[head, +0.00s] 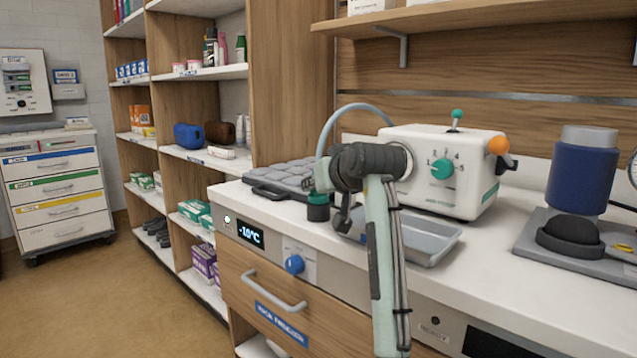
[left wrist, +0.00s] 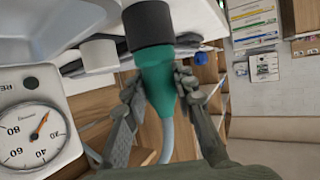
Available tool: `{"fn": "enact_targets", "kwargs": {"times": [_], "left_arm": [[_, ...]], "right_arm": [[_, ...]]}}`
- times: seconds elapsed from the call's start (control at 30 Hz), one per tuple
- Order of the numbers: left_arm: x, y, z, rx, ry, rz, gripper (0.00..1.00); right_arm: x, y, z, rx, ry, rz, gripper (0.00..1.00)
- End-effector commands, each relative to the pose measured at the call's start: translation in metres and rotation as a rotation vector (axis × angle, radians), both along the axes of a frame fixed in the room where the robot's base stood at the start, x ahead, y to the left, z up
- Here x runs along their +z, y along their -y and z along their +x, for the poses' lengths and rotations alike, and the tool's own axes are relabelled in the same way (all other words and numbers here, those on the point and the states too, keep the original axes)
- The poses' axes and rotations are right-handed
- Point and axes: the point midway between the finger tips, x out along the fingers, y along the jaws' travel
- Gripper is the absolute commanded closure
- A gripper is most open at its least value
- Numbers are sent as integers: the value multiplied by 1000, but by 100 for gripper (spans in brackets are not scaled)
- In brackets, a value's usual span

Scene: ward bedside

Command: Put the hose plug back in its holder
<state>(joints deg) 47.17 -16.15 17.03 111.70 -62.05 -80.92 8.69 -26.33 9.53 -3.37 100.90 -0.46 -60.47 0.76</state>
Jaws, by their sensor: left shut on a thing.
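The hose plug (head: 318,212) is green with a dark collar and hangs roughly upright, dark end down, above the counter's front edge in the head view. A grey-blue hose arcs to it from behind the white machine. My left gripper (head: 326,192) is shut on it. In the left wrist view the plug (left wrist: 155,75) sits between the fingers of my left gripper (left wrist: 158,95), with the hose trailing away below. I cannot tell which part is the holder. My right gripper is not in view.
The white machine (head: 440,190) with a green dial stands on the counter (head: 490,240). A grey tray (head: 430,250) lies before it, a dark-edged pad (head: 285,175) left of it. A blue canister (head: 582,175) stands at right. The left wrist view shows a dial gauge (left wrist: 30,135).

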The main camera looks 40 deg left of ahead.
Motion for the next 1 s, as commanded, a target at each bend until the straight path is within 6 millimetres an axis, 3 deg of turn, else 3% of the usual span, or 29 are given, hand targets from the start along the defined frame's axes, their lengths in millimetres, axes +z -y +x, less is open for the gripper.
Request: {"fn": "enact_targets", "kwargs": {"times": [0.03,0.07,0.23,0.63,1.0], "left_arm": [[-1,0,0,0,1,1,100],[0,0,0,0,1,0,71],[0,0,0,0,1,0,50],[2,7,-3,-1,0,0,50],[31,64,-39,-2,3,1,50]], "right_arm": [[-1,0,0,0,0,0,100],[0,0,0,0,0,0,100],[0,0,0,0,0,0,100],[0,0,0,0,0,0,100],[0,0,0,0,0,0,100]]}}
